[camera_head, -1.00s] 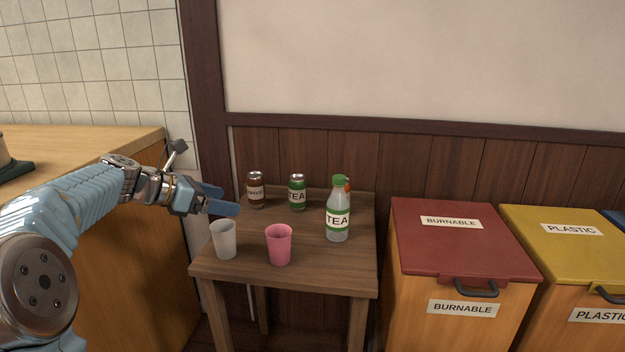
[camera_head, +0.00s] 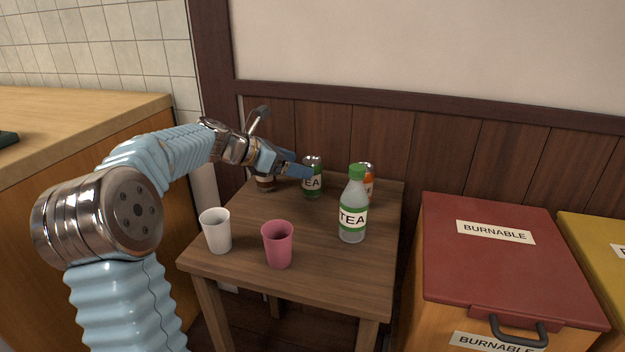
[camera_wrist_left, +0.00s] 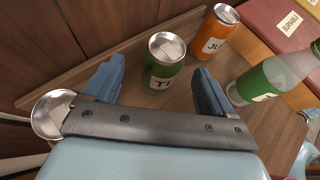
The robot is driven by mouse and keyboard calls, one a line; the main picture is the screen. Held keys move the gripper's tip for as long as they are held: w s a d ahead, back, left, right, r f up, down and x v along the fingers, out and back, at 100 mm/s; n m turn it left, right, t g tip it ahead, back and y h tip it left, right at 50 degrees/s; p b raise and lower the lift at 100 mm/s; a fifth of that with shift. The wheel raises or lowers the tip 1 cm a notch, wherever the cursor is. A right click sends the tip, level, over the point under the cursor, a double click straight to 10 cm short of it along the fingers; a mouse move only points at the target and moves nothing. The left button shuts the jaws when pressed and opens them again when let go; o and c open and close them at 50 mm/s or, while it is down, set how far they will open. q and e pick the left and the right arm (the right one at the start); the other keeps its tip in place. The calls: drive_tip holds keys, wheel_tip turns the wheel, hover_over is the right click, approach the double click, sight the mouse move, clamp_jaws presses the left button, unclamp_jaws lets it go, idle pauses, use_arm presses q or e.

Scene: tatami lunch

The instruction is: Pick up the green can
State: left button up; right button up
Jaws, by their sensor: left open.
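The green can (camera_head: 313,180) with a TEA label stands upright at the back of the small wooden table (camera_head: 300,250). My left gripper (camera_head: 297,167) is open just left of the can in the head view and hides part of its label. In the left wrist view the green can (camera_wrist_left: 164,62) shows between the two blue fingers of the open left gripper (camera_wrist_left: 158,88), toward their tips. I cannot tell whether a finger touches it. My right gripper is not in view.
A brown can (camera_head: 265,183) stands left of the green can, partly behind my gripper. An orange can (camera_head: 368,176) and a TEA bottle (camera_head: 353,210) stand to its right. A white cup (camera_head: 216,231) and a pink cup (camera_head: 278,244) stand at the front. A red-lidded bin (camera_head: 480,265) is right of the table.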

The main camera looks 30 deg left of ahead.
use_arm(q)
drive_tip(key=x, duration=0.5)
drive_tip(key=shift+w+d+f+b, duration=0.1)
drive_tip(key=shift+d+b, duration=0.2)
drive_tip(key=c, duration=1)
drive_tip(key=shift+c, duration=0.2)
